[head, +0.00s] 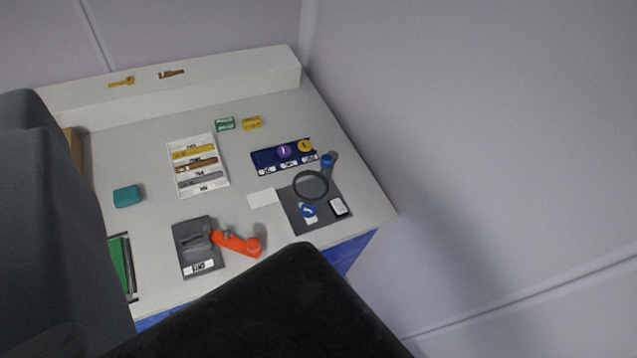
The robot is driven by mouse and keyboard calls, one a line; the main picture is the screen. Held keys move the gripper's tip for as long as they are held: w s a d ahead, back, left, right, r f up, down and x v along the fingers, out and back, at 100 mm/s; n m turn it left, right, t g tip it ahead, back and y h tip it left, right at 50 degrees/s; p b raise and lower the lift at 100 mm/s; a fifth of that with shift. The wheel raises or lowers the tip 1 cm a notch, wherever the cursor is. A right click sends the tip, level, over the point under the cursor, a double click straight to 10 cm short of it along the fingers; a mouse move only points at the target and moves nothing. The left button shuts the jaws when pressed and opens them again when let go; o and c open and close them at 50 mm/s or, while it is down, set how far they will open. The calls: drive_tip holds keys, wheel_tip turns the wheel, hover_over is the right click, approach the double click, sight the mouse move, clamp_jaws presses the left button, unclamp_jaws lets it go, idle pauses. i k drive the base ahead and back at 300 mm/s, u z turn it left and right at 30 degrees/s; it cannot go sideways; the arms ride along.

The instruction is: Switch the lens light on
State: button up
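A magnifier lens with a dark round ring (310,185) stands over a dark grey mat (305,222) at the right of the table. A blue post or knob (327,162) stands at the ring's upper right. On the mat lie a blue round piece on a white card (308,211) and a small white piece with a dark border (339,206). I cannot tell which part is the light switch or whether the light is on. My gripper's fingers are not visible; dark parts of my own arm fill the left and the bottom middle.
A white tray (220,181) holds several bars. A navy rack (264,158) holds purple and yellow discs. A teal block (127,196) lies left. Walls stand behind and right; a blank white card (262,198) lies beside the mat.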

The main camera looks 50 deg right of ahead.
sight(337, 205)
drive_tip(key=z, duration=0.1)
drive_tip(key=k, duration=0.65)
drive_tip(key=z, duration=0.85)
drive_tip(key=i, duration=0.5)
drive_tip(key=u, duration=0.1)
drive_tip(key=k, duration=0.5)
drive_tip(key=u, duration=0.3)
drive_tip(key=i, duration=0.4)
